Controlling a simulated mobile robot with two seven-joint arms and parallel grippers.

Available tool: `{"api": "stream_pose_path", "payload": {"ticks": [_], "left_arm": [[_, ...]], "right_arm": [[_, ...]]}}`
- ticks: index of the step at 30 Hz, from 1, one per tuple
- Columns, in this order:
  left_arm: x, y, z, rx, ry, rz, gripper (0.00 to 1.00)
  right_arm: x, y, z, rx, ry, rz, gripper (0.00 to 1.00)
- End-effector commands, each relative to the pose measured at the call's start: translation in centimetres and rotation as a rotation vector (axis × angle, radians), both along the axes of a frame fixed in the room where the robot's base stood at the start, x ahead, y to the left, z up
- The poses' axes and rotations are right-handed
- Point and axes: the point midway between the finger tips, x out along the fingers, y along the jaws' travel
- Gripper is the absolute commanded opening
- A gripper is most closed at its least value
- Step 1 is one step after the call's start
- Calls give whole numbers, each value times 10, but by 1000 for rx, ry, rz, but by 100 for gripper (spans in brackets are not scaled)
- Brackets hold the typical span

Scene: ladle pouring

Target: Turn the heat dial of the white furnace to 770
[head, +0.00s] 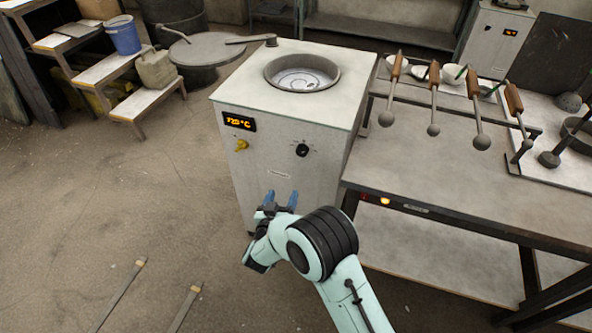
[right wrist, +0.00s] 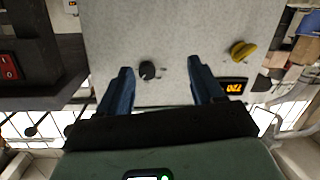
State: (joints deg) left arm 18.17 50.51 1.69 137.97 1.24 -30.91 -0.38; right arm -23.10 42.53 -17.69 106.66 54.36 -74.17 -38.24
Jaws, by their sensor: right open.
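The white furnace (head: 270,185) stands in the middle of the head view with a round open well in its top. Its front has an orange-lit display (head: 239,121) reading seven hundred and twenty-something °C; the last digit is unclear. A black round dial (head: 302,150) sits right of a yellow knob (head: 241,145). My right gripper (head: 281,197) is open and empty, below the dial, fingers pointing at the furnace front. In the right wrist view, inverted, the black dial (right wrist: 147,70) appears between the open fingers, apart from them. My left gripper is not in view.
A workbench (head: 440,180) stands right of the furnace, with several wooden-handled ladles (head: 434,100) overhanging it. A stepped stand (head: 150,95) with a blue bucket (head: 123,35) is at the back left. A second white furnace (head: 492,40) is at the back right. The left floor is mostly clear.

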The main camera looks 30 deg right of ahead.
Motion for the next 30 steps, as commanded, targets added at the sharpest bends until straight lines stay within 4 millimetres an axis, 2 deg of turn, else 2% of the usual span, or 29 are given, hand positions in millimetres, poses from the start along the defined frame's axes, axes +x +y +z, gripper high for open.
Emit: {"api": "stream_pose_path", "payload": {"ticks": [1,3,7,11,21,30], "left_arm": [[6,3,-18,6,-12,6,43],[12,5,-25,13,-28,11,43],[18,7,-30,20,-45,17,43],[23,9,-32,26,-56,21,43],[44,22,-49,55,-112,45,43],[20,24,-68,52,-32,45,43]], "right_arm": [[6,4,11,-33,-56,-48,66],[7,3,32,-69,-104,-113,66],[6,0,50,-96,-138,-176,66],[13,-11,53,-98,-141,-185,66],[55,-67,52,-97,-141,-183,66],[80,-99,52,-98,-138,-180,66]]}}
